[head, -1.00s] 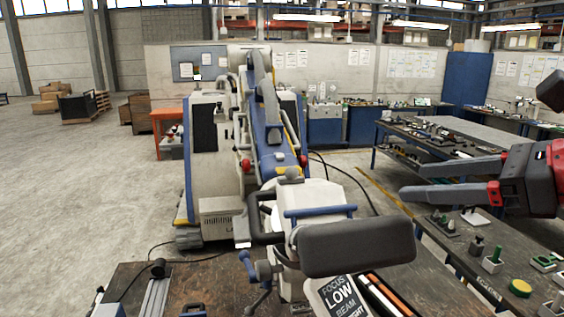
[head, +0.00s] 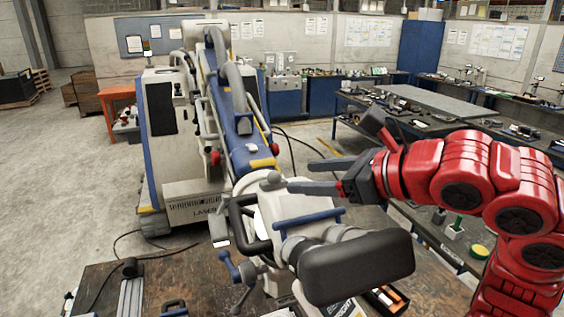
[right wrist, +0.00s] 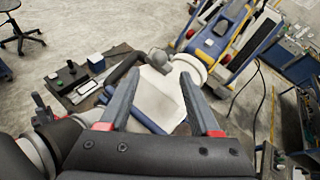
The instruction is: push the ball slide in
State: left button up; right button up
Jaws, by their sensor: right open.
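The microscope head (head: 262,212) is a pale housing on the arm's end, with a blue bar and a dark eyepiece block in front. A grey ball knob (head: 274,178) stands on its top; I take it for the ball slide's knob. My right gripper (head: 300,176) is open, its fingers pointing left at the knob, just right of it. In the right wrist view the knob (right wrist: 157,57) shows beyond the gap between the open fingertips (right wrist: 161,73). I cannot tell whether the fingers touch it. The slide's travel is not clear. My left gripper is out of view.
The blue and white microscope arm (head: 235,135) rises behind the head from its wheeled cabinet (head: 190,185). A dark workbench (head: 215,288) lies below the head. Another bench (head: 425,228) with small parts stands at right, under my red arm.

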aim_at(280, 178)
jog(key=p+x, duration=0.3)
jog(key=x, duration=0.3)
jog(key=shift+w+a+f, duration=0.15)
jog(key=shift+w+a, duration=0.05)
jog(key=shift+a, duration=0.05)
jog(key=shift+d, duration=0.1)
jog(key=shift+c, duration=0.5)
jog(key=shift+s, duration=0.1)
grip_shut()
dwell(0.5)
